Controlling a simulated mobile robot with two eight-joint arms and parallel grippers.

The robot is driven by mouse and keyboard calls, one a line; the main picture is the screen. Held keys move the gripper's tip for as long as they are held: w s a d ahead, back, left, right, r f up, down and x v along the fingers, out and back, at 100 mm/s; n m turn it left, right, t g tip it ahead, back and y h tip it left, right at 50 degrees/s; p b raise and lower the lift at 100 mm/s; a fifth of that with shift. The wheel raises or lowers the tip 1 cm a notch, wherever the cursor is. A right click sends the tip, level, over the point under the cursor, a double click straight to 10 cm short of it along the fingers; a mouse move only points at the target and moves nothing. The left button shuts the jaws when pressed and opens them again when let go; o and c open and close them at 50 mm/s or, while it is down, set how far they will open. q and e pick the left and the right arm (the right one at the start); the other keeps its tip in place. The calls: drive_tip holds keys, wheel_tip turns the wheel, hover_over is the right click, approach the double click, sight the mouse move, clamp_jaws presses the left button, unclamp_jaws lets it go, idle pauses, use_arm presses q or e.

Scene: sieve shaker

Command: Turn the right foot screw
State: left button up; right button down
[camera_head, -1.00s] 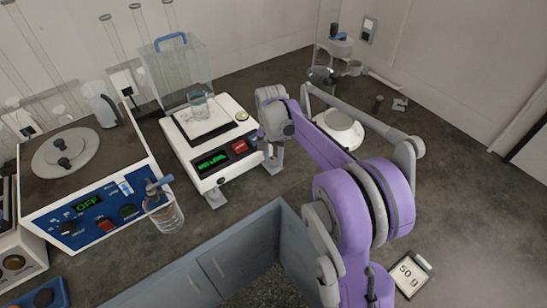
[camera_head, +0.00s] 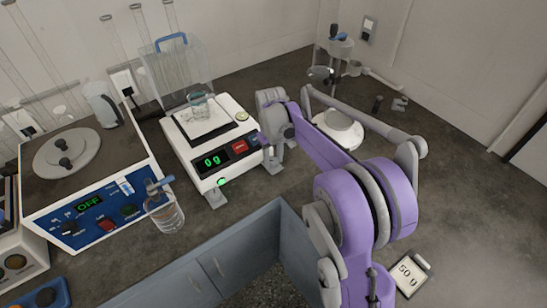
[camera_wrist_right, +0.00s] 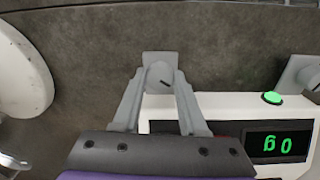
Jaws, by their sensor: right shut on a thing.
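The white balance (camera_head: 183,150) has a display reading "0 g" and a green lamp (camera_head: 222,182) beneath it. In the right wrist view the display (camera_wrist_right: 269,145) appears upside down and the lamp (camera_wrist_right: 272,98) glows green. My right gripper (camera_head: 268,158) reaches down at the balance's right front corner. In the wrist view its two fingers (camera_wrist_right: 160,85) are shut on the right foot screw (camera_wrist_right: 158,70), whose grey foot shows between and beyond the tips. The left foot (camera_head: 215,198) is free. My left gripper is not in view.
A small beaker (camera_head: 199,107) stands on the balance plate. A white round dish (camera_head: 338,130) lies behind my right arm. A "50 g" box (camera_head: 408,273) lies front right.

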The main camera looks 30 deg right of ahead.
sight(273, 161)
drive_tip(key=shift+n, duration=2.2)
drive_tip(key=shift+c, duration=2.2)
unclamp_jaws()
wheel_tip(273, 161, up, 11)
drive_tip(key=p, duration=0.1)
drive_tip(key=shift+a, duration=0.15)
drive_tip(key=shift+s+f, duration=0.1)
drive_tip(key=shift+s, duration=0.05)
